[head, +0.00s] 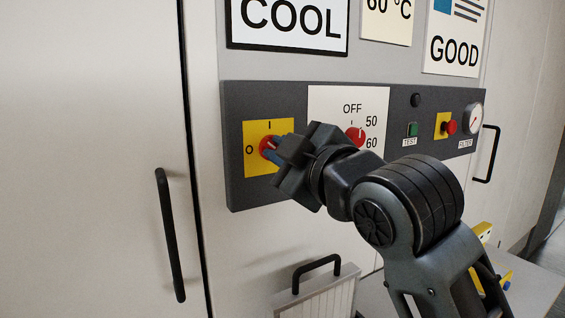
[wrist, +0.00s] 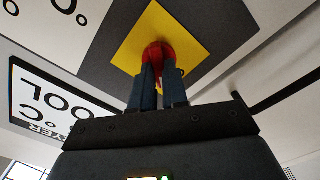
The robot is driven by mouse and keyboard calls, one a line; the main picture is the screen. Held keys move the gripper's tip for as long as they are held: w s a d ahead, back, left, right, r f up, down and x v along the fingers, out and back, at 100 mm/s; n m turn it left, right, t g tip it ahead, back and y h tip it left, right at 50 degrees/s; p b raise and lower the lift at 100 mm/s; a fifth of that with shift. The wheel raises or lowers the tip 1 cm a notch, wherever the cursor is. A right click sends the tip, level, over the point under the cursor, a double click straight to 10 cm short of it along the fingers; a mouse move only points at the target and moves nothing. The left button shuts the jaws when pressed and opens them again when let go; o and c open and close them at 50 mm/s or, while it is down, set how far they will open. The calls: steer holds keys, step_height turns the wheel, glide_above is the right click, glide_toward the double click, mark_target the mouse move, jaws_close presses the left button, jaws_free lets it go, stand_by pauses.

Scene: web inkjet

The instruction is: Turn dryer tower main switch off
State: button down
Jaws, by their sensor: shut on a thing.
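The main switch is a red rotary knob (head: 268,146) on a yellow plate (head: 254,163) marked O at the left and I at the top, at the left end of the dark control panel (head: 236,192). My gripper (head: 275,148) comes in from the right, its fingers shut on the red knob. In the wrist view, both blue-grey fingers (wrist: 159,85) close on the red knob (wrist: 158,52), in front of the yellow plate (wrist: 189,35). The fingers hide much of the knob, so I cannot tell which mark its handle points to.
A second red knob (head: 355,134) on a white plate marked OFF, 50 and 60 sits just right of my gripper. Further right are a green TEST button (head: 413,129), a red button (head: 450,127) and a gauge (head: 474,119). A door handle (head: 170,235) stands out at left.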

steer(key=shift+f+n+b, duration=0.15)
steer(key=shift+n+b, duration=0.9)
steer(key=shift+n, duration=0.85)
steer(key=shift+f+n+b, duration=0.1)
steer(key=shift+n+b, duration=0.9)
steer(key=shift+n, duration=0.9)
steer(key=c, duration=1.1)
jaws_free()
steer(key=shift+c, duration=0.2)
steer(key=v, duration=0.7)
steer(key=shift+s+d+b, duration=0.2)
steer(key=shift+s+b, duration=0.15)
steer(key=shift+b, duration=0.1)
